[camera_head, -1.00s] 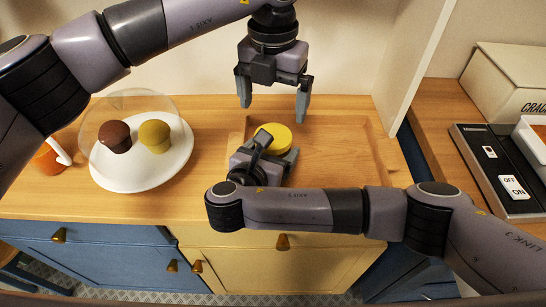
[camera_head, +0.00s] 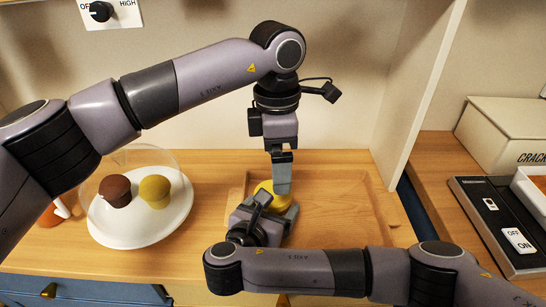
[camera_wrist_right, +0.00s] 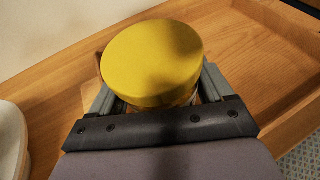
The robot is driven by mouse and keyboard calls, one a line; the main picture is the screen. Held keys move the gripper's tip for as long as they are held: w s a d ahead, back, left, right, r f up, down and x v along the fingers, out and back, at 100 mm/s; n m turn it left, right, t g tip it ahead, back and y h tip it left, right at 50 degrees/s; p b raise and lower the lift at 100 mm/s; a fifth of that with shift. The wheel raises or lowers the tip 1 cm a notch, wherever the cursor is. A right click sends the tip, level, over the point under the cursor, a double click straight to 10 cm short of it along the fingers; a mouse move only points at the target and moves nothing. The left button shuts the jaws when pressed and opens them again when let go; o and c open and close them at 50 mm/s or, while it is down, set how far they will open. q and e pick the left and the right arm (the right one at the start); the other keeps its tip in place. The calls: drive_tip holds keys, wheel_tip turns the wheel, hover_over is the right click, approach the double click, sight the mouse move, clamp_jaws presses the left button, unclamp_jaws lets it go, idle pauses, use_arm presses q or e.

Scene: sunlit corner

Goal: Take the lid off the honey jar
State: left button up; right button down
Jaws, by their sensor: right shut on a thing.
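The honey jar's round yellow lid (camera_head: 264,188) is on the wooden tray area of the counter, and it fills the middle of the right wrist view (camera_wrist_right: 150,58). The jar's body below it is mostly hidden. My right gripper (camera_head: 276,212) is shut on the jar from the front, its fingers on either side just under the lid (camera_wrist_right: 155,100). My left gripper (camera_head: 281,190) points straight down over the lid, its tips near the lid in the head view. Its fingers are seen edge-on, so the gap between them is hidden. The lid sits level on the jar.
A white plate (camera_head: 120,232) with two muffins under a clear dome stands to the left, by an orange mug (camera_head: 50,215). The tray (camera_head: 345,215) is bare to the right. A white partition (camera_head: 425,80) rises beyond it. A switch box (camera_head: 490,230) lies far right.

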use_arm(q)
drive_tip(key=m, duration=0.3)
drive_tip(key=shift+d, duration=0.1)
drive_tip(key=m, duration=0.4)
drive_tip(key=shift+d+m, duration=0.15)
drive_tip(key=shift+m, duration=0.25)
drive_tip(key=m, duration=0.6)
drive_tip(key=shift+d, duration=0.2)
drive_tip(key=m, duration=0.6)
drive_tip(key=a+m, duration=0.1)
drive_tip(key=m, duration=0.2)
drive_tip(key=shift+a+m, duration=0.3)
drive_tip(key=shift+a, duration=0.05)
drive_tip(key=shift+f, duration=3.95)
